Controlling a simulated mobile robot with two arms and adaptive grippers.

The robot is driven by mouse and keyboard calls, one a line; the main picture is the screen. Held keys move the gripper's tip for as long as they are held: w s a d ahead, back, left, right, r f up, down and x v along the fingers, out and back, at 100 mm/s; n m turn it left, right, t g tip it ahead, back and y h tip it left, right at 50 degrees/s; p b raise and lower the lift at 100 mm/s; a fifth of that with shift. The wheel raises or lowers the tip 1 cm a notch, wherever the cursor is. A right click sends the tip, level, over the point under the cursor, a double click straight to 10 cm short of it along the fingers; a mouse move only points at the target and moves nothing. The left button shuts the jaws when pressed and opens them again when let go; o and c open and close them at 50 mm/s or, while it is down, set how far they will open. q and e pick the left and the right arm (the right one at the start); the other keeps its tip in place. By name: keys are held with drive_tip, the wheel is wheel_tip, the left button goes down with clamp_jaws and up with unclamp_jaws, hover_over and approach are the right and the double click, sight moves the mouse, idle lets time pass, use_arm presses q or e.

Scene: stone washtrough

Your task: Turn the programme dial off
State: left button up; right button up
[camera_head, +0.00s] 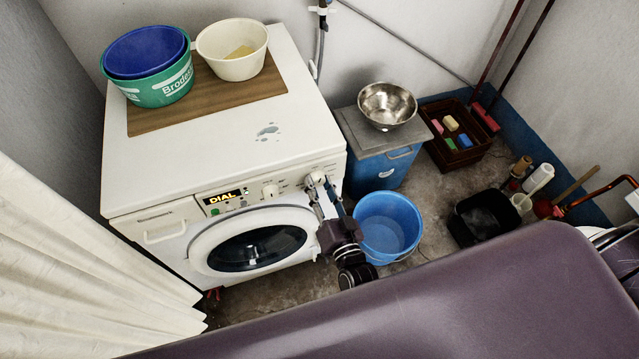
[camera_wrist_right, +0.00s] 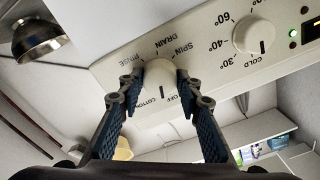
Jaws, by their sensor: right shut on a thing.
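The washing machine (camera_head: 170,170) is white, with a lit "DIAL" display (camera_head: 224,197) on its front panel. The programme dial (camera_wrist_right: 160,78) is a round cream knob ringed by the words RINSE, DRAIN, SPIN, OFF and COTTON. Its dark mark points to the bottom of the wrist picture, near OFF and COTTON; I cannot tell exactly which it meets. My right gripper (camera_head: 320,184) is at the panel's right end, and its two fingers hold the dial from both sides. In the head view the gripper mostly hides the dial. My left gripper is not in view.
A temperature knob (camera_head: 270,190) sits beside the dial; it also shows in the wrist view (camera_wrist_right: 252,36). A blue bucket (camera_head: 389,222) stands on the floor right of my gripper. A steel bowl (camera_head: 387,104) rests on a blue box (camera_head: 378,163). Tubs (camera_head: 232,68) stand on the machine's top.

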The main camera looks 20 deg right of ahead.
drive_tip(key=shift+f+n, duration=0.1)
drive_tip(key=shift+n, duration=1.4)
drive_tip(key=o, duration=1.2)
drive_tip(key=shift+c, duration=0.2)
drive_tip(key=s, duration=1.2)
drive_tip(key=shift+d, duration=0.2)
